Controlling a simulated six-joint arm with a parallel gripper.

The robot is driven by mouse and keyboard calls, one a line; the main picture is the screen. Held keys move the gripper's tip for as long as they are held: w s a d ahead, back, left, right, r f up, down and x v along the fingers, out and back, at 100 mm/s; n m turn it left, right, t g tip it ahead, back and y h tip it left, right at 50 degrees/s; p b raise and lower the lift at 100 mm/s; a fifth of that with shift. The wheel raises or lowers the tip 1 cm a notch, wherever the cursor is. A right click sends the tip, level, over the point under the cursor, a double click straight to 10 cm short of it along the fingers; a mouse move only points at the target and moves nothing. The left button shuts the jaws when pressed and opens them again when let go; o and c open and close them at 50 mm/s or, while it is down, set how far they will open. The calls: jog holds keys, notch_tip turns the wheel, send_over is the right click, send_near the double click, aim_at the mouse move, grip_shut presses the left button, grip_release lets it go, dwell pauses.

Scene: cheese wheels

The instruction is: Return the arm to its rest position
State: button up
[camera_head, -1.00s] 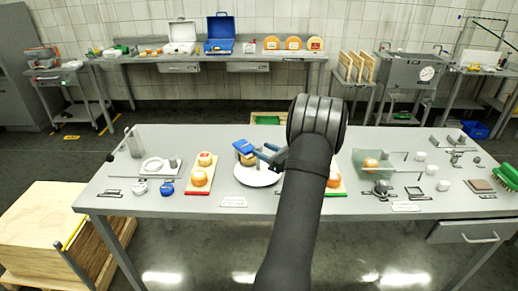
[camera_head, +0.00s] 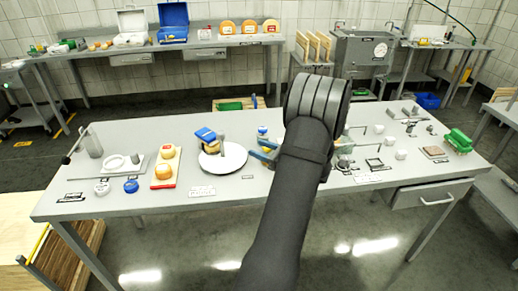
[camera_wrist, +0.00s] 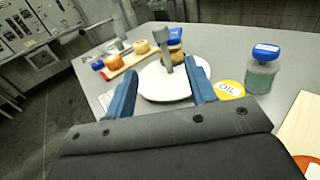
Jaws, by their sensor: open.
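My gripper (camera_head: 262,150) shows blue fingers past the plate's right edge in the head view; my dark arm hides part of it. In the wrist view the fingers (camera_wrist: 162,72) are spread apart with nothing held between them. A white round plate (camera_head: 228,165) stands on the table. The plate also shows beyond the fingers in the wrist view (camera_wrist: 160,92).
A red-edged board (camera_head: 166,182) with two cheeses lies left of the plate. A blue-lidded jar (camera_wrist: 262,70) stands near a yellow OIL label (camera_wrist: 230,88). Several small items lie on the right side of the table (camera_head: 110,215).

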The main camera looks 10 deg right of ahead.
aim_at(224, 136)
jog(key=shift+w+a, duration=0.1)
jog(key=x, duration=1.7)
jog(key=shift+a+f, duration=0.1)
jog(key=shift+a, duration=0.05)
